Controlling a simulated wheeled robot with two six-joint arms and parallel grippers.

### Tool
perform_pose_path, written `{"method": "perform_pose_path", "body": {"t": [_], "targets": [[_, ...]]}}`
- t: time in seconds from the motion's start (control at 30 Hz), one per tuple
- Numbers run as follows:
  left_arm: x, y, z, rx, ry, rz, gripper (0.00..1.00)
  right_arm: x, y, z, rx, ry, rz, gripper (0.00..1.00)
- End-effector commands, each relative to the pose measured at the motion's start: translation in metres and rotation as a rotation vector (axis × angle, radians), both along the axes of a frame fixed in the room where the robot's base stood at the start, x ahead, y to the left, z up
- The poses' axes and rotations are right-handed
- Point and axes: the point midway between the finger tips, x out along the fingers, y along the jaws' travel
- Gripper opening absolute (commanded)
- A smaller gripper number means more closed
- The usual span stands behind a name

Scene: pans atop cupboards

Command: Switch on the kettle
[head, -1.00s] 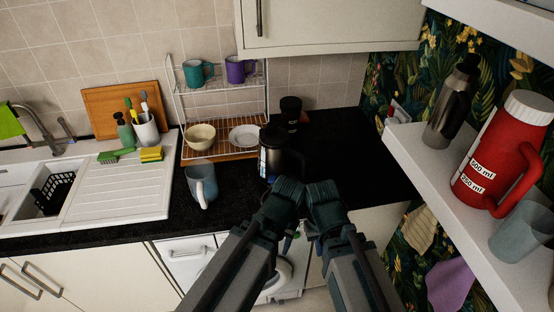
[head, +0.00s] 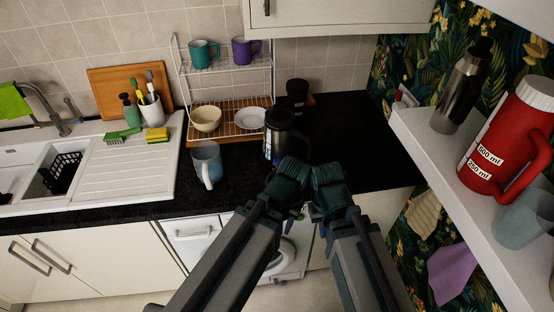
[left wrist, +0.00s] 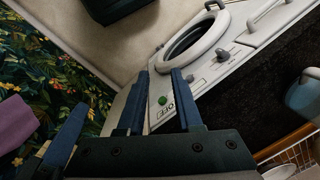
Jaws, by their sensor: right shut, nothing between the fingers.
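A dark kettle (head: 278,145) with a handle on its right stands upright on the black counter, just beyond my grippers in the head view. Its switch cannot be made out. My left gripper (head: 291,172) and right gripper (head: 327,175) are side by side in front of the kettle, apart from it as far as I can tell. In the left wrist view my left gripper (left wrist: 161,90) has a gap between its fingers and holds nothing. My right gripper is shut and empty.
A blue-grey mug (head: 207,165) stands left of the kettle. Behind are a dish rack (head: 230,104) and a dark container (head: 298,95). A shelf (head: 430,150) with a red jug (head: 505,140) juts out at right. A washing machine (head: 285,265) is below. The right counter is clear.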

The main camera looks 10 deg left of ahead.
Motion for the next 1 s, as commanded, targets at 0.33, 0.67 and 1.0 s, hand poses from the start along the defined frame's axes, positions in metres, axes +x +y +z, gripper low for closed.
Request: {"method": "perform_pose_path", "body": {"t": [0.33,0.67,1.0], "targets": [[0.113,0.01,0.076,-0.058,-0.102,0.16,0.0,0.0,0.0,0.076,0.0,0.001,-0.005,0.0],[0.216,0.041,0.136,-0.115,-0.211,0.325,0.0,0.0,0.0,0.134,0.002,0.002,-0.01,0.0],[0.241,0.053,0.147,-0.13,-0.243,0.37,0.0,0.0,0.0,0.143,0.002,0.002,-0.011,0.0]]}}
